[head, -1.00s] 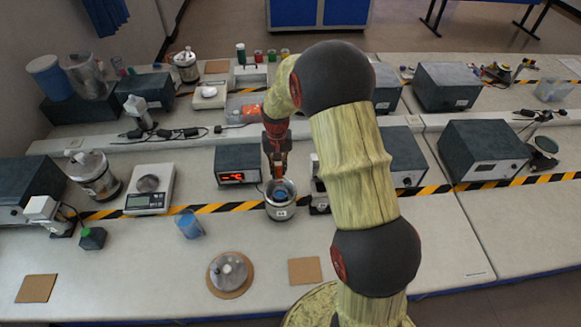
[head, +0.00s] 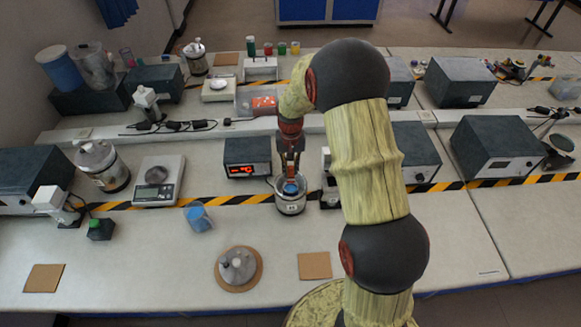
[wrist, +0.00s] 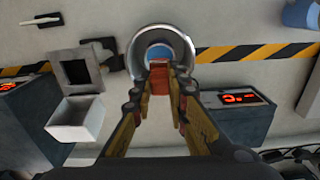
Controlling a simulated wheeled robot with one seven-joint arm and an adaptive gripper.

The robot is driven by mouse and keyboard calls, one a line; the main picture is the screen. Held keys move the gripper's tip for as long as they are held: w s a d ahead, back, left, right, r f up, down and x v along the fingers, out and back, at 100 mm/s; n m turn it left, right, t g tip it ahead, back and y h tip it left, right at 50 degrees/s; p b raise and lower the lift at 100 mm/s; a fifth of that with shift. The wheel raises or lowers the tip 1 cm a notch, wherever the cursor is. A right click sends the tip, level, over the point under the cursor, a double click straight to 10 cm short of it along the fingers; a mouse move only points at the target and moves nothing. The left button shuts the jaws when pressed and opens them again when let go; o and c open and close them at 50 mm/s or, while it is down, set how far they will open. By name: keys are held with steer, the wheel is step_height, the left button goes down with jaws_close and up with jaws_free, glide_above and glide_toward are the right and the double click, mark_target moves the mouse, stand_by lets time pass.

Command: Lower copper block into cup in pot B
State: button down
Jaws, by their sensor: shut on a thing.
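My gripper (head: 290,172) points down over a small metal pot (head: 290,205) with a dark label on its front. In the wrist view my gripper (wrist: 160,80) is shut on a reddish copper block (wrist: 160,79). The block sits at the near side of the pot's mouth in that view, and how deep it is cannot be told. A blue cup (wrist: 159,53) shows inside the pot (wrist: 133,55); the block hides part of it. The pot's label is too small to read surely.
A dark box with a red display (head: 248,157) stands just left of the pot. A pale device with an open square top (wrist: 78,115) is close by.

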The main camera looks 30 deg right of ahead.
mark_target(291, 174)
steer(key=shift+f+b, duration=1.95)
steer(key=shift+f, duration=1.7)
steer(key=c, duration=2)
jaws_free()
steer(key=shift+c, duration=0.2)
steer(key=shift+r, duration=0.1)
steer(key=shift+r+p, duration=1.2)
steer(key=shift+r, duration=0.7)
